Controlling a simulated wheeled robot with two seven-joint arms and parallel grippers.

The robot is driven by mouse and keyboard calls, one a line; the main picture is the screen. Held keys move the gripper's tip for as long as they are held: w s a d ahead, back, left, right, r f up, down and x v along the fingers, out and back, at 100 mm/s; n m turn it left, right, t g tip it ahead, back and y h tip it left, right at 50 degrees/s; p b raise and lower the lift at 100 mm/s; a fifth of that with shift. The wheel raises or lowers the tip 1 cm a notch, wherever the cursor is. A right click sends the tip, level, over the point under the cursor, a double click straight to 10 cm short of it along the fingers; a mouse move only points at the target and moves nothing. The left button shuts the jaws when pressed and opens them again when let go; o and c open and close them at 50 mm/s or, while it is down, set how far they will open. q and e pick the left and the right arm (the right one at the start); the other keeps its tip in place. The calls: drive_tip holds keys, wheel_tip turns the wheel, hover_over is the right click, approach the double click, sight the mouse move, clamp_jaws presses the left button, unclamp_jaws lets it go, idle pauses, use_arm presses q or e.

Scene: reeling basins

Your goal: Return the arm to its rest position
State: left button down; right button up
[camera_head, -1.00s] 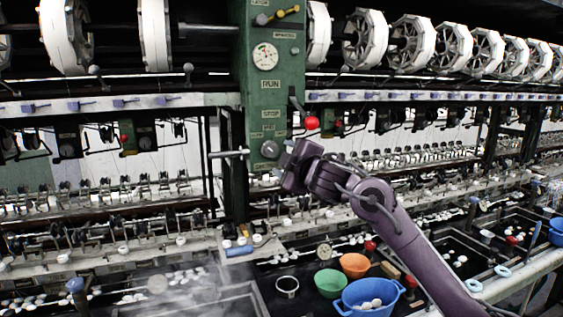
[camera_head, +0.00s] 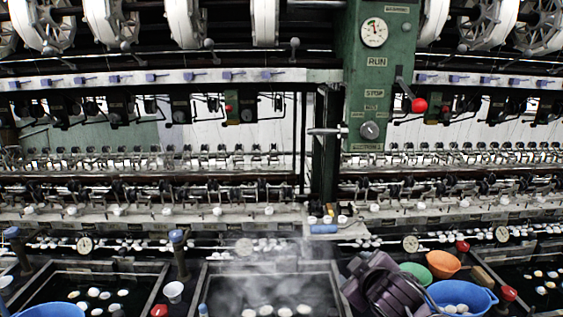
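My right arm's purple end shows at the bottom of the head view, right of centre, with the gripper (camera_head: 362,268) low over the basins. The fingers are too unclear to tell open from shut. It is apart from the green control column (camera_head: 363,95) and its lever with a red knob (camera_head: 419,105). The lever slants down to the right, between the RUN and STOP labels in height. My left gripper is not in view.
A steaming basin (camera_head: 205,290) lies left of my arm, and another basin (camera_head: 155,300) with white cocoons is farther left. A green bowl (camera_head: 414,272), an orange bowl (camera_head: 443,263) and a blue basin (camera_head: 468,296) stand close on the right. Reels run along the top.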

drive_tip(key=s+d+f+m+g, duration=0.1)
drive_tip(key=s+f+m+g, duration=0.15)
drive_tip(key=s+f, duration=0.55)
drive_tip(key=s+d+f+m+g, duration=0.1)
drive_tip(key=s+f+m+g, duration=0.15)
drive_tip(key=s, duration=0.85)
drive_tip(key=s+d+f+m+g, duration=0.15)
drive_tip(key=s+f+g, duration=0.35)
drive_tip(key=s, duration=0.5)
wheel_tip(320, 180, down, 30)
drive_tip(key=s, duration=0.2)
drive_tip(key=s+d+f+g, duration=0.1)
drive_tip(key=s+d+f, duration=0.1)
drive_tip(key=s+f, duration=1.7)
drive_tip(key=shift+s+d+f+h, duration=0.3)
drive_tip(key=shift+s+d+f, duration=0.05)
drive_tip(key=shift+s, duration=0.1)
